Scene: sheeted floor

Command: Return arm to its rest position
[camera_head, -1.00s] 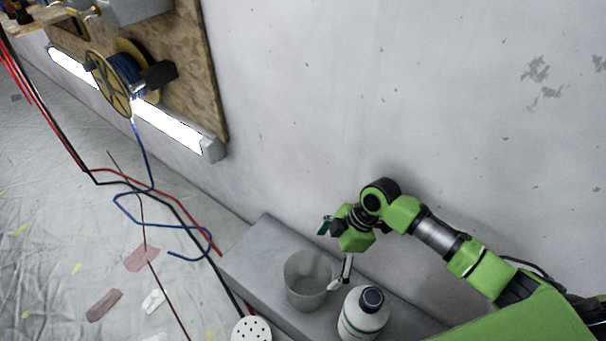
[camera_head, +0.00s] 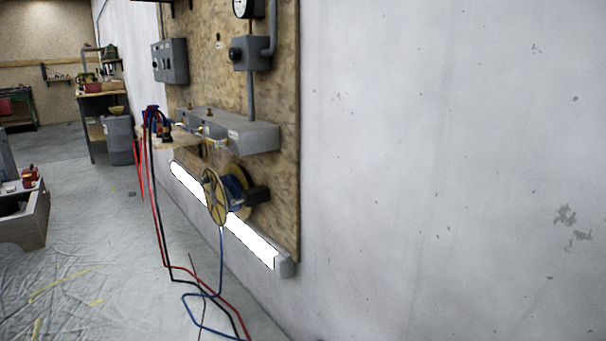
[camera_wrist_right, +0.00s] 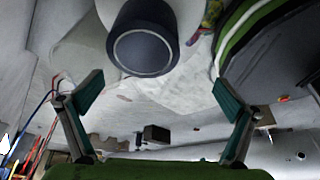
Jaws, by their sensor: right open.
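My right gripper (camera_wrist_right: 160,92) shows in the right wrist view with its two teal-padded fingers spread wide. Nothing is between the pads. A dark round cap (camera_wrist_right: 143,50) of a pale bottle shows at the top middle of that view, beyond the fingertips and apart from them. The rest of the bottle is mostly cut off by the frame edge. Neither arm shows in the head view, and my left gripper is not in view.
In the head view, a cable reel (camera_head: 215,196) and a lit tube lamp (camera_head: 250,238) are on a wooden board (camera_head: 283,95) at the wall. Red, black and blue cables trail onto the sheeted floor (camera_head: 110,285). A grey bin (camera_head: 119,140) stands farther back.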

